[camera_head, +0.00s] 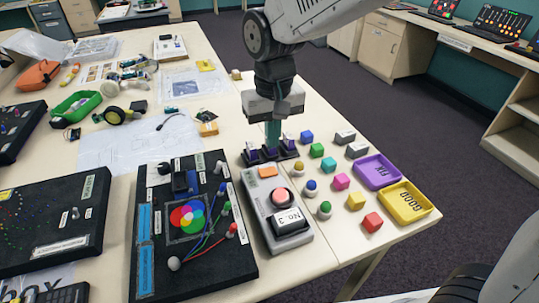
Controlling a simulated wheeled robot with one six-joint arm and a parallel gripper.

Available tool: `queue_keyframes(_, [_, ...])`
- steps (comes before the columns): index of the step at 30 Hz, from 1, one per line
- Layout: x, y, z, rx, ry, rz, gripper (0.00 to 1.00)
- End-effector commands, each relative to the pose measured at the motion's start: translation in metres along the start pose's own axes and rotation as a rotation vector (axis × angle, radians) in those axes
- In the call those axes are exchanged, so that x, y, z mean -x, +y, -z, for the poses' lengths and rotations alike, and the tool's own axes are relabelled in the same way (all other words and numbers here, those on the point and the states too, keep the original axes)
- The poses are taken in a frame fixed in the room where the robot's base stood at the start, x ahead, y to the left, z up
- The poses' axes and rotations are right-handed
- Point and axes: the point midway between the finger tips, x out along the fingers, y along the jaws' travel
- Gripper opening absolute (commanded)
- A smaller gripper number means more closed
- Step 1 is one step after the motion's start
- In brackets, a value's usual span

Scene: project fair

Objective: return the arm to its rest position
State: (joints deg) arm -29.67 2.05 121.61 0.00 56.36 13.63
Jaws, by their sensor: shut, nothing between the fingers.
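My gripper (273,136) points straight down over the table, just above a small dark stand with purple-topped pieces (270,154). Its fingers are together with nothing seen between them. I cannot tell whether the fingertips touch the stand. My arm comes in from the top right of the head view and bends down at a dark joint. Part of the stand is hidden behind the fingers.
A grey box with a pink button (281,196) stands close in front. Coloured cubes, knobs, a purple tray (376,172) and a yellow tray (404,202) lie to the right. A black colour-mixing panel (150,225) is at left. Open floor (400,110) lies beyond the table's right edge.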

Motion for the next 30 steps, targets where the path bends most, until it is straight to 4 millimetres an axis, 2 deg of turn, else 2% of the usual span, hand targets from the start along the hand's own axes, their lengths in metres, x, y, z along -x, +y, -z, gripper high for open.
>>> queue_keyframes(5, [0.0,0.0,0.0,0.007,-0.002,0.0,0.0])
queue_keyframes(8, [-0.007,0.003,-0.014,0.042,-0.048,-0.011,0.0])
queue_keyframes(11, [-0.003,0.018,-0.044,0.068,-0.087,-0.017,0.0])
queue_keyframes(18, [0.027,0.08,-0.124,0.013,-0.087,-0.008,0.0])
queue_keyframes(24, [0.043,0.122,-0.195,-0.092,-0.034,-0.001,0.0])
queue_keyframes(27, [0.047,0.135,-0.221,-0.154,0.009,-0.003,0.0])
queue_keyframes(30, [0.05,0.144,-0.238,-0.212,0.053,-0.009,0.0])
